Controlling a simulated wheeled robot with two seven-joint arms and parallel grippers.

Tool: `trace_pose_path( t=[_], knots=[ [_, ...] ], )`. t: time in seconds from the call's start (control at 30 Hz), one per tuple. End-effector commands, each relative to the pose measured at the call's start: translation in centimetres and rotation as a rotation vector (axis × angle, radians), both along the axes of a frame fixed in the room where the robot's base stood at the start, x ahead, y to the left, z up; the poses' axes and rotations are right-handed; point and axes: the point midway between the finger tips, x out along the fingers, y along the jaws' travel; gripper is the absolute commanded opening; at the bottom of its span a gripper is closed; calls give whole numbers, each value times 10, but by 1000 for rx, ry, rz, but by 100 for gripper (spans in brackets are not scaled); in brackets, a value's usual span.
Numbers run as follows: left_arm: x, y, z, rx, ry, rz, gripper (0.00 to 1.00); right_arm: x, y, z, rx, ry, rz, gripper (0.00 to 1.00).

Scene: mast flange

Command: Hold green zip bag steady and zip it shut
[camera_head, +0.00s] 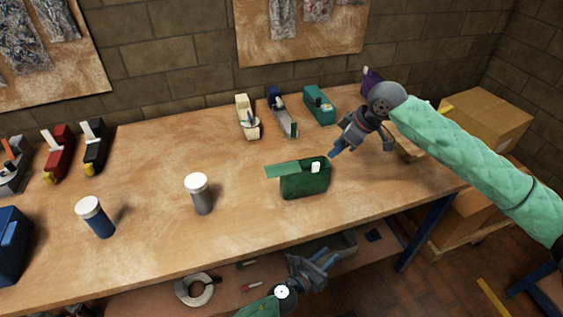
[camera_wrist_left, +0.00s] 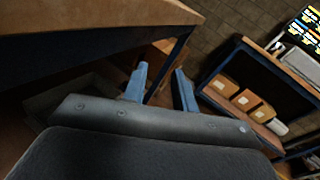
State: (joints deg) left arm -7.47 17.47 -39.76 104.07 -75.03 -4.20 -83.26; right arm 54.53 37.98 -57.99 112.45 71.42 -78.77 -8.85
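The green zip bag (camera_head: 304,184) stands on the workbench (camera_head: 150,170) near its front edge. A lighter green strip reaches out to the left along its top, and a small white piece sits at the top right. My right gripper (camera_head: 336,153) is above and to the right of the bag, apart from it; its finger gap is not clear. My left gripper (camera_head: 326,258) is below the front edge of the bench, away from the bag. In the left wrist view its two blue fingers (camera_wrist_left: 160,88) stand apart with nothing between them. The bag is not in that view.
A grey bottle (camera_head: 200,194) and a blue bottle (camera_head: 95,217), both white-capped, stand left of the bag. Behind it are a teal dispenser (camera_head: 320,105) and a white one (camera_head: 246,116). A tape roll (camera_head: 194,290) lies on the lower shelf. Cardboard boxes (camera_head: 485,115) stand at right.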

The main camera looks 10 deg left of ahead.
Motion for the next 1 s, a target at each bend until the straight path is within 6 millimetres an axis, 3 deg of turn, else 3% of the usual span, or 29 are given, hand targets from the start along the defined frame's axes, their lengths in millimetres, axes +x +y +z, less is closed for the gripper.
trace_pose_path(
  t=[0.1,0.4,0.73,1.0],
  knots=[
    [-3,-31,31,171,-219,-185,28,0,0,0,0,0,0,36],
    [8,-63,78,305,-445,-510,28,0,0,0,0,0,0,36],
    [17,-70,112,462,-608,-839,28,0,0,0,0,0,0,36],
    [27,-56,131,630,-700,-1099,28,0,0,0,0,0,0,36]
  ],
)
